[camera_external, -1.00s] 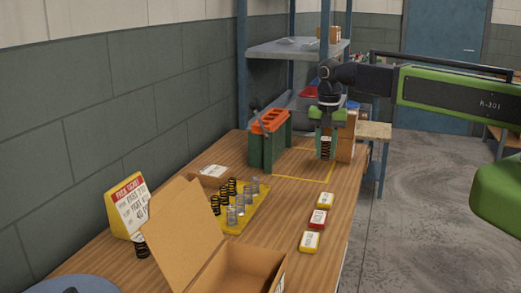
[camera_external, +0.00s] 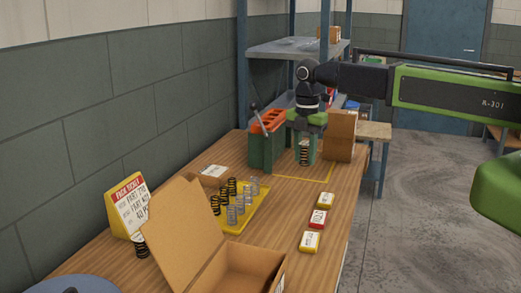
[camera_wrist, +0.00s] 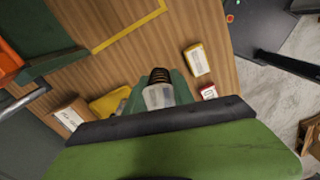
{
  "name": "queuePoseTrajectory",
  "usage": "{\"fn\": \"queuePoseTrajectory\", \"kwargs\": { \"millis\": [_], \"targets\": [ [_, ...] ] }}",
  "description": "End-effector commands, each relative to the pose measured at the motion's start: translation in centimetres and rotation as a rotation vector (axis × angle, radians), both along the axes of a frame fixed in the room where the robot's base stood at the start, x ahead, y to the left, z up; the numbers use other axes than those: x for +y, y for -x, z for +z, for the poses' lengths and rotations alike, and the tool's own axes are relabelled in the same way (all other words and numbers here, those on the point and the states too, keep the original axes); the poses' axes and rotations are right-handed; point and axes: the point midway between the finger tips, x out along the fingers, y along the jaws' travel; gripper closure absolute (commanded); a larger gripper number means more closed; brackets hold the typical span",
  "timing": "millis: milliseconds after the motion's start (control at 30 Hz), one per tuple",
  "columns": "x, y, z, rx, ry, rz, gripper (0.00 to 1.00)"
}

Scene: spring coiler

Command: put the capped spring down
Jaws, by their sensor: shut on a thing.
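My gripper (camera_external: 304,150) has green jaws and is shut on the capped spring (camera_external: 304,157), a dark coil with a pale cap at its top. The spring hangs upright between the jaws, just right of the green coiler. I cannot tell whether its lower end touches the table. In the wrist view the spring (camera_wrist: 160,77) and its pale cap (camera_wrist: 158,97) show between the green fingers (camera_wrist: 157,92). A yellow taped outline (camera_external: 305,180) marks the wooden table (camera_external: 285,205) around and in front of the gripper.
The coiler (camera_external: 262,150) with its orange top and lever stands close left. A cardboard box (camera_external: 341,135) stands close right. A yellow tray (camera_external: 240,224) of springs and clear cylinders, small yellow and red boxes (camera_external: 317,218) and an open carton (camera_external: 240,270) are nearer the camera.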

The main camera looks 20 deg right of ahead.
Motion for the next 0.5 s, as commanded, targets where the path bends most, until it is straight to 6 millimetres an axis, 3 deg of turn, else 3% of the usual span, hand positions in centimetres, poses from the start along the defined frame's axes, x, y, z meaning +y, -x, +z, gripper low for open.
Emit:
{"fn": "queuePoseTrajectory", "kwargs": {
  "millis": [200,300,500],
  "targets": [
    [9.3,5.2,1.1,0.0,0.0,0.096,1.0],
    [12.8,8.0,1.5,0.0,0.0,0.167,1.0],
    [15.9,11.1,1.7,0.0,0.0,0.238,1.0]
  ]
}}
